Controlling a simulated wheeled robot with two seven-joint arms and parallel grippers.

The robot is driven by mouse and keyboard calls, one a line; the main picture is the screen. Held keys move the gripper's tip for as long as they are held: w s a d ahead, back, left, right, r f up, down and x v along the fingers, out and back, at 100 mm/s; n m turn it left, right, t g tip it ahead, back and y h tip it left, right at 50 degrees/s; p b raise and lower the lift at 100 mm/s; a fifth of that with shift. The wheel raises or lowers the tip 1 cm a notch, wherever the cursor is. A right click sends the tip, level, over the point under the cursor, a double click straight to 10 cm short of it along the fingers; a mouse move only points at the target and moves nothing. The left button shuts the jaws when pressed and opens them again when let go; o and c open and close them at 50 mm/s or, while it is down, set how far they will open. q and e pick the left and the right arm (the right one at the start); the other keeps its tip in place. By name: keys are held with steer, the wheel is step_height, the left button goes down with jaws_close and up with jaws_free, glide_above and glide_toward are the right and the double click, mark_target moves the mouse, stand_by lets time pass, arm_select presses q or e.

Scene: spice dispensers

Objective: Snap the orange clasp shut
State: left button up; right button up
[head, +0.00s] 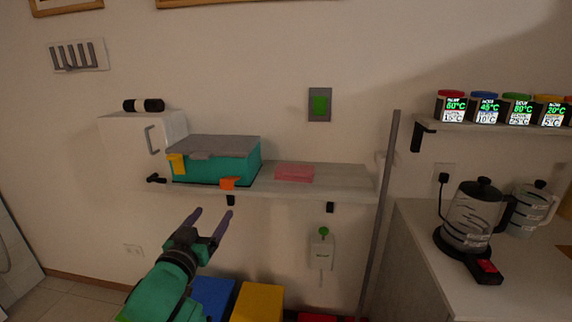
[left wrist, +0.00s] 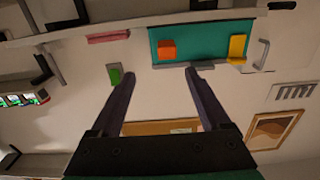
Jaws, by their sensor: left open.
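A teal box with a grey lid (head: 212,147) stands on the wall shelf. The orange clasp (head: 228,183) is low on its front at the right and sticks outward, apart from the lid. The yellow clasp (head: 176,163) at the front left reaches up to the lid edge. In the left wrist view, which is upside down, the orange clasp (left wrist: 167,49) and the yellow clasp (left wrist: 237,48) both show on the teal front. My left gripper (head: 209,214) is open and empty, below and in front of the box, touching nothing. My right gripper is out of view.
A pink block (head: 294,173) lies on the shelf (head: 345,181) right of the box. A white cabinet (head: 130,140) with a handle is at its left. A grey pole (head: 380,215) stands at the shelf's right end. Blue and yellow bins (head: 257,302) are below.

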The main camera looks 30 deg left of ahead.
mark_target(226, 189)
arm_select(q)
steer(key=x, duration=0.4)
steer(key=a+p+x, duration=0.1)
steer(key=x, duration=0.8)
steer(key=shift+a+f+p, duration=0.1)
steer(key=shift+a+p, duration=0.2)
steer(key=shift+p, duration=0.1)
steer(key=shift+w+a+f, duration=0.1)
steer(key=shift+w+a, duration=0.1)
steer(key=shift+w, duration=0.1)
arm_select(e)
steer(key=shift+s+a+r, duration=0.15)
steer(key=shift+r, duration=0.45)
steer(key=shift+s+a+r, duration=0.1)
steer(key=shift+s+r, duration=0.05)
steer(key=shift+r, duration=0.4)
arm_select(q)
steer(key=shift+d, duration=0.1)
steer(key=shift+c, duration=0.3)
jaws_close()
